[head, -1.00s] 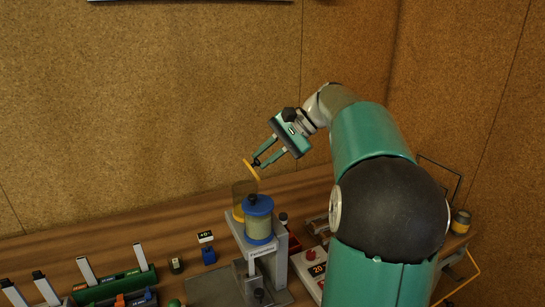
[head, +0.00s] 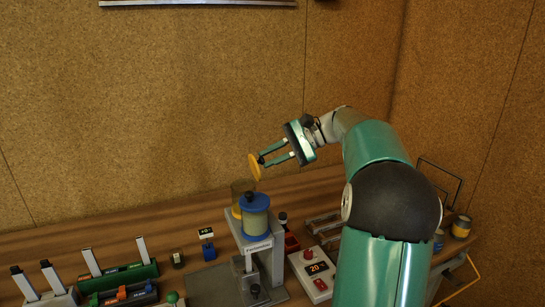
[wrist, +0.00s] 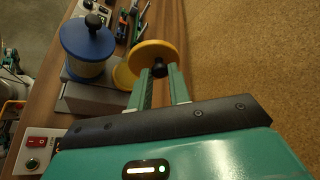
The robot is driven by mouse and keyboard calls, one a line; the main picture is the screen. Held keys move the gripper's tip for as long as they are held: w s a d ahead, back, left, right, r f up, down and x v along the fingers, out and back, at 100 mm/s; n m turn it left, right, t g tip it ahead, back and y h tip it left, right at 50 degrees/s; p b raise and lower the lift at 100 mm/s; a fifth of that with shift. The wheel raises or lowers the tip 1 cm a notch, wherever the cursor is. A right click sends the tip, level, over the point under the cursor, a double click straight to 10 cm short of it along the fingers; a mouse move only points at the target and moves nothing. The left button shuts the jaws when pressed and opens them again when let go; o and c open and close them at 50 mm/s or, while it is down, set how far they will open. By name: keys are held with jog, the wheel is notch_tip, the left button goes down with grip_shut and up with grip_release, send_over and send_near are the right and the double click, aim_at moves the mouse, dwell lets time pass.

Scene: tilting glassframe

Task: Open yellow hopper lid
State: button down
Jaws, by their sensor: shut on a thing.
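The yellow lid (head: 255,167) is a flat disc with a dark knob, held tilted nearly on edge in the air. My gripper (head: 264,160) is shut on its knob. The yellow hopper (head: 237,199) is a clear cylinder with a yellow base, below the lid and partly hidden behind the blue hopper (head: 256,222). The lid is apart from the hopper in the head view. In the wrist view the lid (wrist: 154,57) is at the fingertips (wrist: 159,70), and the blue-lidded hopper (wrist: 88,40) stands to its left.
Both hoppers stand on a grey dispenser (head: 262,243) on the wooden bench. A red-button box with a display (head: 314,272) is to its right. Racks with upright pieces (head: 120,277) are at left. The cork wall (head: 200,100) is behind.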

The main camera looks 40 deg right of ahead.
dwell(0.3)
jog(key=c, duration=1.3)
grip_release()
jog(key=v, duration=1.3)
jog(key=shift+s+d+r, duration=0.15)
jog(key=shift+d, duration=0.15)
